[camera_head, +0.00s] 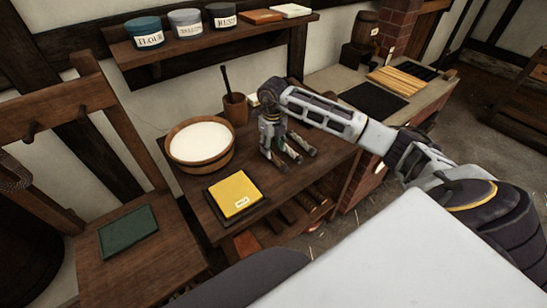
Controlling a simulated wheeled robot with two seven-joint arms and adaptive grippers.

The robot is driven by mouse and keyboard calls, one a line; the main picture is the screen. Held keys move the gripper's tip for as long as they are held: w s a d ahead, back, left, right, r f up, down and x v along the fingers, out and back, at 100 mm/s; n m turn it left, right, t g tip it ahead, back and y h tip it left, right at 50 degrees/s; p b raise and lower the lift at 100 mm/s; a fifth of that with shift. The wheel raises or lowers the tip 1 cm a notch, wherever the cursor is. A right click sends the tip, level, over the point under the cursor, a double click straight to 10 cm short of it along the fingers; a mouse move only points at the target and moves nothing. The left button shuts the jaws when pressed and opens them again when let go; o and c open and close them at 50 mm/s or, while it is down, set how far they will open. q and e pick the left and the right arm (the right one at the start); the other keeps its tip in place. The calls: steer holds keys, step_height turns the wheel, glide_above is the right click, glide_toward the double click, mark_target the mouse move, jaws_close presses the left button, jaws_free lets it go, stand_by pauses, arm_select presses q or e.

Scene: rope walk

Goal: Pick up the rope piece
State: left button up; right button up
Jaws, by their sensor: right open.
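I cannot make out a loose rope piece for certain. I cannot tell whether the fingertips touch the table top. My left gripper is not in view.
A round tub (203,164) with white contents, a yellow block (236,193) on a dark board and a brown cup (236,109) stand on the table. A green cloth or pad (128,230) lies left. A jar shelf (210,42) hangs above.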

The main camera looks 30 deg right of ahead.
mark_target(274, 154)
steer(key=shift+s+f, duration=0.25)
steer(key=shift+f, duration=1.6)
steer(key=shift+c, duration=0.3)
jaws_close()
